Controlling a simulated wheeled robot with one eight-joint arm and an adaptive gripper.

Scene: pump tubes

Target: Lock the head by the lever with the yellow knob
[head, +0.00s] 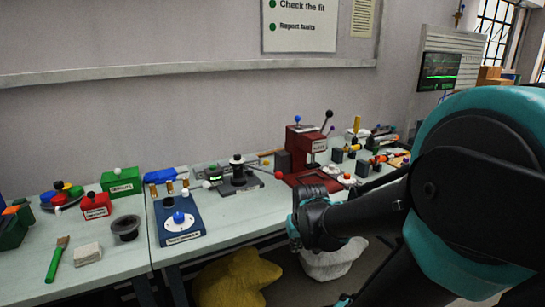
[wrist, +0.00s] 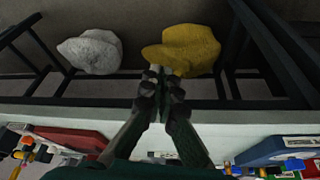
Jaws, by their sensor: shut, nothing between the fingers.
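A dark device (head: 238,180) with a black upright body stands on the middle of the bench. A thin lever reaches right from it to a small yellow-orange knob (head: 266,162); it is too small to tell whether this is the task's lever or how far it is turned. Another upright yellow handle (head: 357,123) stands farther right. My gripper (head: 294,228) is in front of the bench's front edge, right of and nearer than the dark device, and touches nothing. In the wrist view my gripper (wrist: 161,72) is shut and empty, over the floor beyond the bench edge.
A blue device (head: 181,222) stands left of the dark one. A red press (head: 304,150) with several knobbed levers stands to the right. A yellow sack (wrist: 182,50) and a white sack (wrist: 90,52) lie on the floor. The bench's front left holds a brush (head: 57,258).

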